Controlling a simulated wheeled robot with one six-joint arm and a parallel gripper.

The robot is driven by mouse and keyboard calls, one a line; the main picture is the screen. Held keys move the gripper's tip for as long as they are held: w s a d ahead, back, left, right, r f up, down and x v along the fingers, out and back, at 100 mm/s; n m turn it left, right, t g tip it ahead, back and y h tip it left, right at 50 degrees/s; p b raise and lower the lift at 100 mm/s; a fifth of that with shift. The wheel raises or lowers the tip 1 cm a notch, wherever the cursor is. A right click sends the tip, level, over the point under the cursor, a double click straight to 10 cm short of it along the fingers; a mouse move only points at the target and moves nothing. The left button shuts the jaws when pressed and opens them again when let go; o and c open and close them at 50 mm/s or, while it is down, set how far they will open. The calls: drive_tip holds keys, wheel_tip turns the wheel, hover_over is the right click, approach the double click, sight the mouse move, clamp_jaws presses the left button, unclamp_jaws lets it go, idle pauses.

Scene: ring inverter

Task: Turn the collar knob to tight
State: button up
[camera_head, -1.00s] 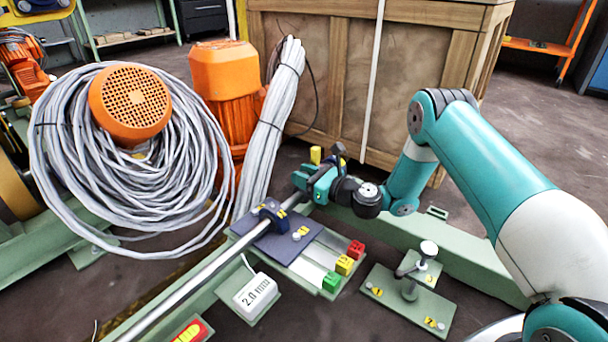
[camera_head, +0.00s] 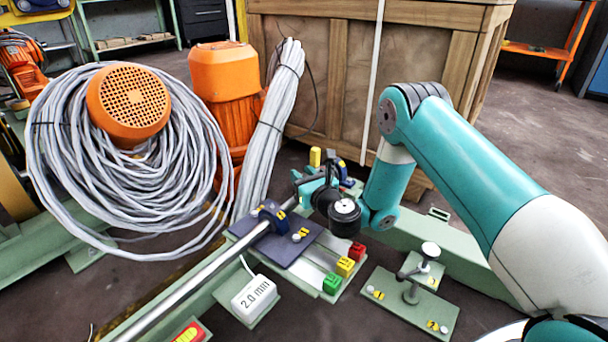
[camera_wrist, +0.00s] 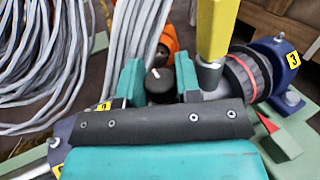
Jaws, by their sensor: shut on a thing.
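The collar knob (camera_wrist: 158,82) is small, round and black with a white mark on top. In the wrist view it sits between the two teal fingers of my gripper (camera_wrist: 159,88), which are shut on it from both sides. The white mark points up and slightly left in that view. In the head view my gripper (camera_head: 308,188) is at the far end of the steel shaft (camera_head: 205,268), and my wrist hides the knob there. The collar itself is mostly hidden by my gripper.
A yellow handle (camera_wrist: 214,30) stands close right of my fingers, beside a dark ring with a red line (camera_wrist: 248,78) and a blue bearing block (camera_wrist: 278,66). Grey cable coils (camera_head: 70,170), orange motors and a wooden crate (camera_head: 430,60) stand behind. Green, yellow and red blocks (camera_head: 345,266) lie in front.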

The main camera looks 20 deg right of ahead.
drive_tip(key=shift+m+h, duration=0.4)
drive_tip(key=shift+h, duration=0.2)
drive_tip(key=o, duration=0.6)
